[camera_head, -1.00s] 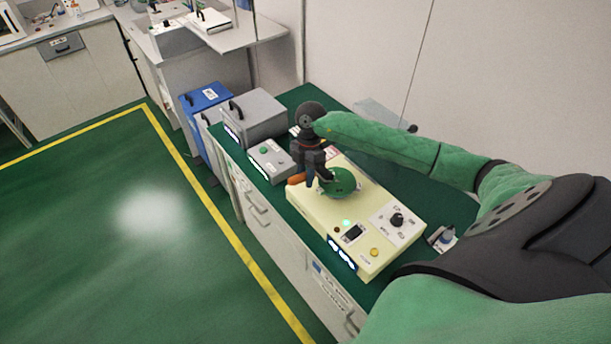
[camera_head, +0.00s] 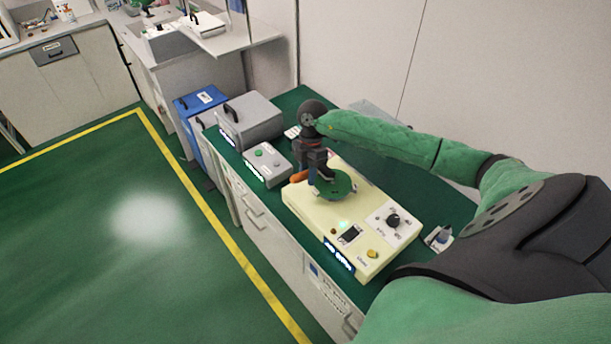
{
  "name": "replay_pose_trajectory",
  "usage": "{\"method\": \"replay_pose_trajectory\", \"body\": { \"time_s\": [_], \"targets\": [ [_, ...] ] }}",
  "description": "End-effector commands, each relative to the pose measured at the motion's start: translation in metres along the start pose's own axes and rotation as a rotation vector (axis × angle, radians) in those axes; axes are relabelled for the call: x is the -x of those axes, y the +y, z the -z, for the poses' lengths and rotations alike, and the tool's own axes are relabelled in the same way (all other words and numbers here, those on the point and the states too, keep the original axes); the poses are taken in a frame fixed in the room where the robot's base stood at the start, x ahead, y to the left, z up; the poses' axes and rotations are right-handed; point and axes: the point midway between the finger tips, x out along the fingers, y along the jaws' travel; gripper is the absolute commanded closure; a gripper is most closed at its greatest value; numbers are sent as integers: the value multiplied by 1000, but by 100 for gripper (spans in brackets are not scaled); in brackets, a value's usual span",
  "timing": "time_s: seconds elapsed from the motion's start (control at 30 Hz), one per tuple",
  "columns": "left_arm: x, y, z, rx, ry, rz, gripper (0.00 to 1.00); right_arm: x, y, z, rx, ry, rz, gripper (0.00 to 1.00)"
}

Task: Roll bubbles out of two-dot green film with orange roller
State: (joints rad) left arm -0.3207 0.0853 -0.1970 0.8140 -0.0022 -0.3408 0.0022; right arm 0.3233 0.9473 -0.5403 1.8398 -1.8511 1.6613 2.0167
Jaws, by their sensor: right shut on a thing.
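A round green film disc (camera_head: 338,188) lies on top of a cream machine (camera_head: 318,220); I cannot make out dots on it. My right gripper (camera_head: 318,178) points down over the left part of the disc and is shut on the orange roller (camera_head: 300,175). Only a short orange piece shows to the left of the fingers; the rest is hidden by the gripper. I cannot tell whether the roller touches the film. My left gripper is not in view.
The cream machine has a black knob (camera_head: 393,220) and a yellow button (camera_head: 372,254). A small grey button box (camera_head: 268,163) and a grey case (camera_head: 250,120) stand to its left. A blue bin (camera_head: 200,100) is beside the bench.

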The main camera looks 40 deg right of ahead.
Motion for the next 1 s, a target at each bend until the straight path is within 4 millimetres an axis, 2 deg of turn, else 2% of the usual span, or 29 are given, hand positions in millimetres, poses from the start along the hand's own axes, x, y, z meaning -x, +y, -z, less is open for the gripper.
{"method": "replay_pose_trajectory", "body": {
  "time_s": [1.0],
  "targets": [
    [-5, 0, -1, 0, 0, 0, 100, 8, -2, -28, 1, 0, 0, 97]
  ]
}}
